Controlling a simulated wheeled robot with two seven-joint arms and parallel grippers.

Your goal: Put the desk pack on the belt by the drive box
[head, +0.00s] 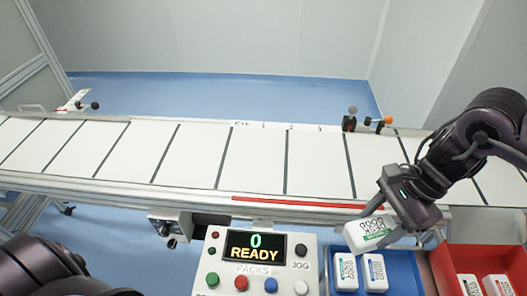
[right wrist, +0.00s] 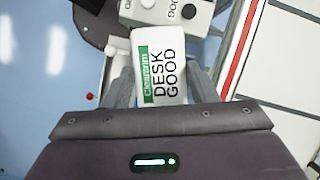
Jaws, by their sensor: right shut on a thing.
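In the right wrist view the desk pack (right wrist: 158,60) sits between the two fingers (right wrist: 160,92), label facing the camera. The white belt (head: 260,158) with dark cross lines runs across the head view and is bare. A grey box (head: 170,226) hangs under its front rail; I cannot tell whether it is the drive box. My left gripper is out of view.
A red tray (head: 455,262) at right holds more packs. A control panel (head: 262,265) reading 0 READY stands left of the blue tray. A red strip (head: 290,201) marks the belt's front rail. Small sensors (head: 349,123) stand at the far rail.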

